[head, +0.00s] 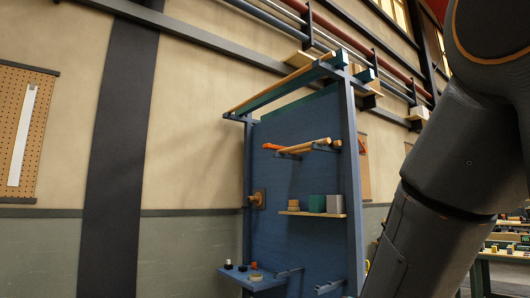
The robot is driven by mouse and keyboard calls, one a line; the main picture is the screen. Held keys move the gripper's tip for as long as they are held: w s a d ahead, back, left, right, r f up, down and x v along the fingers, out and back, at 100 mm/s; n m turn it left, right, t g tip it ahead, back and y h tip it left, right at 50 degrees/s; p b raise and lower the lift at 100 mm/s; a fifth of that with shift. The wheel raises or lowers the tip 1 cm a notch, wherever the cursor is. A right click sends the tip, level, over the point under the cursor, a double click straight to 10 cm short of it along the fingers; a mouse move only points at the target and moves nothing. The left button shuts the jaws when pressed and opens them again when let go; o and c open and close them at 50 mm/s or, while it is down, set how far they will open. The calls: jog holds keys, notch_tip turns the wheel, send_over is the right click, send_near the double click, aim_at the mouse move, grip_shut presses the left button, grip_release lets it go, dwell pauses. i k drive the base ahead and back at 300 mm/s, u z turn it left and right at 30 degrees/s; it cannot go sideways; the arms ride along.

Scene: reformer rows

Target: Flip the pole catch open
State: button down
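A blue rack panel (285,185) stands against the wall in the middle of the head view. Wooden poles (308,146) lie across dark brackets on its upper part. A small orange piece (271,146) sits at the left end of these poles; it may be the pole catch, but it is too small to tell whether it is open or shut. A longer wooden pole (270,88) runs along the top of the rack.
A wooden shelf (312,214) on the rack holds small blocks. A low blue ledge (250,279) carries small knobs or pieces. A round wooden fitting (258,199) is at the panel's left edge. A pegboard (36,130) hangs far left. A workbench (505,256) stands far right.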

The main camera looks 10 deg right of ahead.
aim_at(268, 146)
jog(key=u, duration=0.25)
jog(key=i, duration=0.45)
jog(key=u, duration=0.8)
jog(key=i, duration=2.85)
jog(key=z, duration=1.45)
jog(key=i, duration=0.6)
jog(key=z, duration=0.45)
